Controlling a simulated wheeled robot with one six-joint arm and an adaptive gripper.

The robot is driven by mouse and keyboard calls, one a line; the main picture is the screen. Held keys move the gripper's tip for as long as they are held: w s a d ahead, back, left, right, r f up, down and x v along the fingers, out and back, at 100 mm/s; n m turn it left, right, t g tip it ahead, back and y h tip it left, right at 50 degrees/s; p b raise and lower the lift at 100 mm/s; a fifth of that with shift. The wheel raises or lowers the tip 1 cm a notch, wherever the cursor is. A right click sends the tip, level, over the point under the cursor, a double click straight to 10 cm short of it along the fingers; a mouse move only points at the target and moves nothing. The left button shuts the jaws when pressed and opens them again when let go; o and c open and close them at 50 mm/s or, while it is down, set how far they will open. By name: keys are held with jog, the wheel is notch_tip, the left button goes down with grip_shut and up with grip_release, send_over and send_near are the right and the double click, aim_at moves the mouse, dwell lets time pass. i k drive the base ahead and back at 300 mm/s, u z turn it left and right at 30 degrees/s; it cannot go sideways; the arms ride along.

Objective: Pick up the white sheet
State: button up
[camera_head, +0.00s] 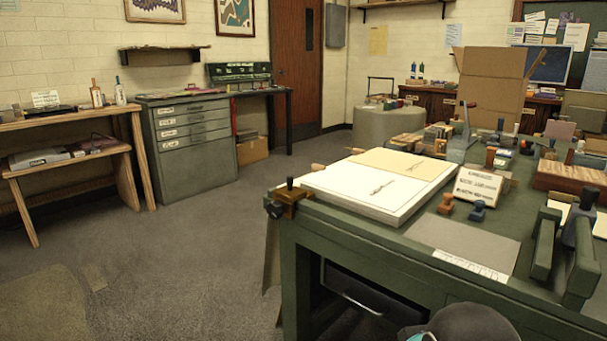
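A white sheet (350,187) with a small dark drawing lies flat on top of a thick white stack or board on the green table (345,238). A tan sheet (398,162), also with a small drawing, lies beside it toward the back. I cannot tell whether the white sheet is loose or the top of the stack. My gripper is not in view. A dark rounded part at the bottom edge looks like part of my arm, in front of the table's near edge.
A grey sheet (468,243) lies right of the stack, near small orange (446,204) and blue (478,211) stamps. A clamp (287,198) sits on the table's left corner. Tools and boxes crowd the right and back. The floor (190,250) on the left is open.

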aim_at(387, 192)
jog(key=u, duration=1.55)
jog(key=i, duration=1.8)
jog(key=z, duration=2.9)
